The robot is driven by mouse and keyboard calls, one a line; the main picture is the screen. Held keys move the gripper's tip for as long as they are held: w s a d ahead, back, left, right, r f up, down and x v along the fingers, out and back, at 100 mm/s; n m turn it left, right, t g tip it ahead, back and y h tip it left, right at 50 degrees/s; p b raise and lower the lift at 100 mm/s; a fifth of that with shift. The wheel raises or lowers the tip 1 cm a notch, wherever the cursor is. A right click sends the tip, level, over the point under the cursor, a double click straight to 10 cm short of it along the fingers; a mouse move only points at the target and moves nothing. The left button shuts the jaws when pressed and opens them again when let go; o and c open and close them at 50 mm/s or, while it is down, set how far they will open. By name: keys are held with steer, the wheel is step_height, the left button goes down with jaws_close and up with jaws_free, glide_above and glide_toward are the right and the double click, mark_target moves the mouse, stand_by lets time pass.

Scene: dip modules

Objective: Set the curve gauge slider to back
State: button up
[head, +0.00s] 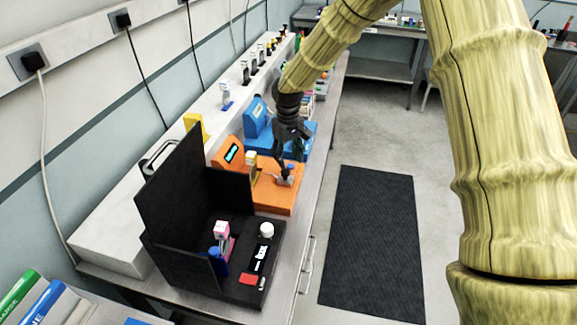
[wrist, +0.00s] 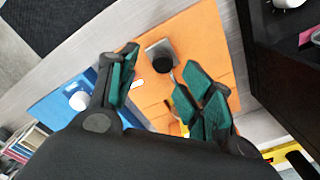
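My gripper (head: 288,152) is over the orange module (head: 268,197), pointing down. In the wrist view my gripper (wrist: 164,84) is open, with its green pads apart and nothing held. A silver plate (wrist: 153,49) with a dark round part (wrist: 163,63) on the orange module (wrist: 208,38) shows between and just beyond the fingertips. Whether the fingers touch it cannot be told. The orange module has a lit display (head: 232,153) on its raised back. No label reads clearly as curve gauge, and the slider's position cannot be made out.
A black module (head: 258,280) with dark upright panels (head: 180,190) stands nearer on the bench. A blue module (head: 257,120) stands just beyond the orange one. A white ledge (head: 115,215) runs along the wall. The floor beside the bench, with a dark mat (head: 372,240), is clear.

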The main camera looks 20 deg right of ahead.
mark_target(288, 172)
step_height(288, 172, up, 6)
steer(key=shift+r, duration=0.25)
